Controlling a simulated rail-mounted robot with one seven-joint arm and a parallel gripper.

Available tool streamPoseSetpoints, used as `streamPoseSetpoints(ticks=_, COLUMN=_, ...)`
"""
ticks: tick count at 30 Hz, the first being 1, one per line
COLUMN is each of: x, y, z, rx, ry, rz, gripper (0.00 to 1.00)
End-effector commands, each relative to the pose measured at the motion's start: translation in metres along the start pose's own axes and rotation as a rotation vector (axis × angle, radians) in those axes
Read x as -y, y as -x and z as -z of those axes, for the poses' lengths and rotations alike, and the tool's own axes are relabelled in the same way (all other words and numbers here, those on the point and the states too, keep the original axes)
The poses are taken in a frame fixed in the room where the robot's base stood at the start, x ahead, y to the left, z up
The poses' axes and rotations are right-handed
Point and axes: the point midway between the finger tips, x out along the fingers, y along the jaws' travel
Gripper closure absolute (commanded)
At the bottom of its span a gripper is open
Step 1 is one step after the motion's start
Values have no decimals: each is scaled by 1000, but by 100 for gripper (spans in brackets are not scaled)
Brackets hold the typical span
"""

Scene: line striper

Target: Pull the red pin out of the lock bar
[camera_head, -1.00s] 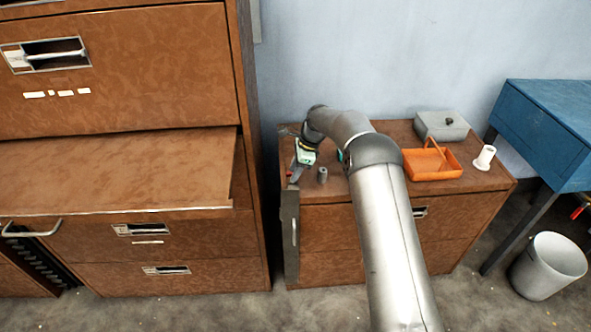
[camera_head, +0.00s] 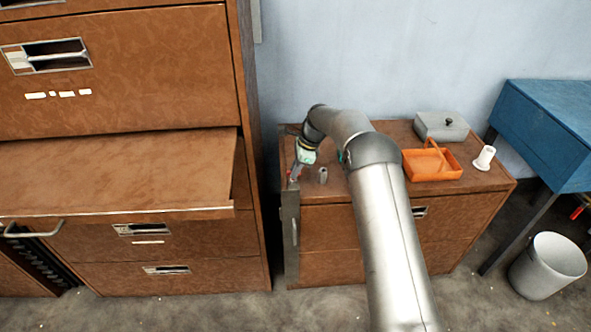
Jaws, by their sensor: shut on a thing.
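The lock bar (camera_head: 291,235) is a grey upright strip along the left front edge of the low brown cabinet. The red pin (camera_head: 290,173) shows as a small red spot at the top of the bar. My gripper (camera_head: 295,177) is at the bar's top end, pointing down, and is shut on the red pin. The fingers and the pin are tiny here, so how deep the pin sits in the bar cannot be told.
A small grey cylinder (camera_head: 323,175) stands just right of my gripper. An orange tray (camera_head: 433,172), a grey box (camera_head: 441,126) and a white spool-like piece (camera_head: 484,158) stand farther right on the cabinet top (camera_head: 384,133). A tall brown cabinet (camera_head: 120,75) with an open drawer rises at left.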

Motion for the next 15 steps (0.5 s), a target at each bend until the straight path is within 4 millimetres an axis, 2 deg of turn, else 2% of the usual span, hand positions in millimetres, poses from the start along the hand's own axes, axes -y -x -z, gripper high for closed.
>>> streamPoseSetpoints(ticks=15, x=0, y=9, z=-3, rx=0, ry=0, rz=0, gripper=100)
